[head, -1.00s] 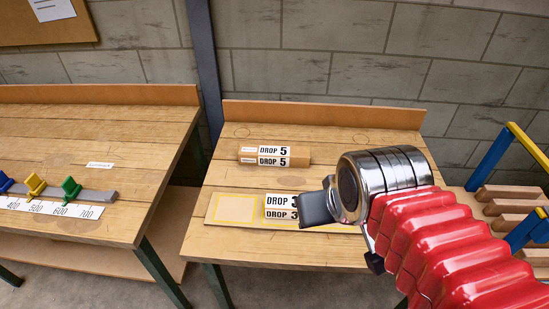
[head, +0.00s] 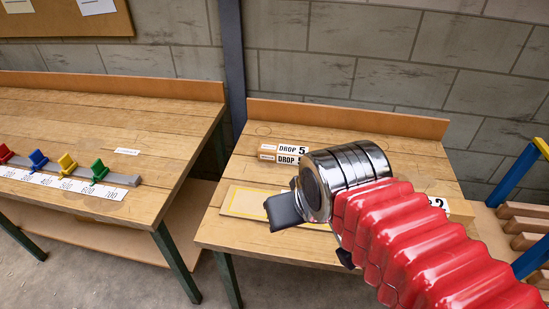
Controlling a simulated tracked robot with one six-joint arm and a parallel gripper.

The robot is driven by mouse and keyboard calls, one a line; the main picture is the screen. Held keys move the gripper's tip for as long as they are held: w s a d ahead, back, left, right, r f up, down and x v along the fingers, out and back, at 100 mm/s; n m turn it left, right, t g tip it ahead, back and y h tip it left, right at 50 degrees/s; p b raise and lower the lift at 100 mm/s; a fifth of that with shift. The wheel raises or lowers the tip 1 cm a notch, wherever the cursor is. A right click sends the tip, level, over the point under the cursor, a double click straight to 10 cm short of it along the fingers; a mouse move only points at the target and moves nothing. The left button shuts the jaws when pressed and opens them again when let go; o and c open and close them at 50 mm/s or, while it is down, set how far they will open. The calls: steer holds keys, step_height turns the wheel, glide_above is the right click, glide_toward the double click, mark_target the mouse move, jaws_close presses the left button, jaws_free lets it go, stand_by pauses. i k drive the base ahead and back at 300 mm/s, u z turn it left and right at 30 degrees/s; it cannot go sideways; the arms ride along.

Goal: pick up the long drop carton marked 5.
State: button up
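The long carton marked DROP 5 (head: 268,148) lies on the right-hand wooden bench, towards the back. It has a brown body and white labels on its front and top; its right part is hidden by my wrist. My gripper (head: 286,211) is in front of it, nearer the camera, over the yellow-outlined board. One dark finger shows clearly at the left, and a small dark part shows below the wrist. The gap between the fingers is not clear. I see nothing held in it.
The yellow-outlined board (head: 240,202) lies at the bench front. A carton marked 2 (head: 439,204) is partly hidden right of my arm. A low backboard (head: 350,117) edges the bench. A blue and yellow rack (head: 522,178) stands at the right. The left bench (head: 90,110) holds colored clips on a rail.

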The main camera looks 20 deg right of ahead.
mark_target(291, 154)
steer(key=u, duration=1.6)
steer(key=k, duration=0.85)
steer(key=z, duration=0.75)
steer(key=i, duration=0.95)
steer(key=z, duration=0.05)
